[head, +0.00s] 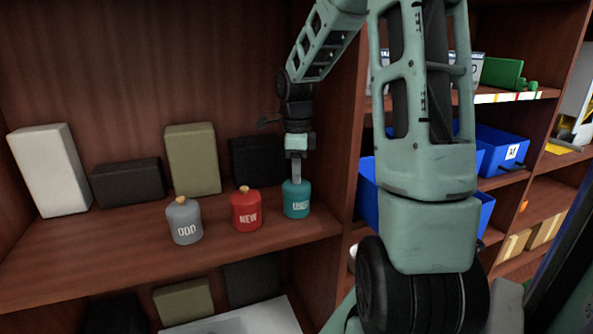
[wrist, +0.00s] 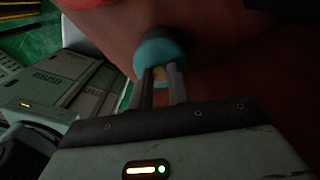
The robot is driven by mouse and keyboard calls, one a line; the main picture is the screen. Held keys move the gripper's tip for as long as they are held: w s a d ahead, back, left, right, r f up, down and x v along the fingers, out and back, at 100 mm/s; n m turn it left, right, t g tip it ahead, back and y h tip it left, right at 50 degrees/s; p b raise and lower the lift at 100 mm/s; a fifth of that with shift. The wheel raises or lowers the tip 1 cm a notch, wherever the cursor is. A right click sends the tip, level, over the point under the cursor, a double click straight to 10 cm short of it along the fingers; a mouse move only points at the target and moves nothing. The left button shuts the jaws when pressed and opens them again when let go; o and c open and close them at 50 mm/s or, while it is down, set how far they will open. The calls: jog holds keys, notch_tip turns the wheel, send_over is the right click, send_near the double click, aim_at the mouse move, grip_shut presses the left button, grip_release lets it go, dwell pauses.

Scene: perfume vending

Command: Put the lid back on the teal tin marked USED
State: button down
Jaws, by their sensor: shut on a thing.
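The teal tin (head: 296,203) marked USED stands upright on the wooden shelf, at the right end of a row of tins. My gripper (head: 296,173) points down directly over its top. In the wrist view my gripper (wrist: 160,82) is shut on a small tan knob (wrist: 159,74), with a rounded teal surface (wrist: 160,50) just beyond it. The knob looks like that of the tin's lid. The fingers hide the knob in the head view. I cannot tell whether the lid is fully seated or slightly raised.
A red tin (head: 246,211) marked NEW stands close to the left, and a grey tin (head: 183,222) marked ODD farther left, both with tan knobs. Boxes (head: 194,160) stand behind them. The upright shelf divider (head: 345,150) is close on the right.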

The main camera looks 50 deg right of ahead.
jog(key=c, duration=0.8)
grip_release()
jog(key=shift+o, duration=0.2)
jog(key=shift+r+p, duration=3)
jog(key=shift+r, duration=0.55)
grip_shut()
jog(key=shift+f, duration=0.15)
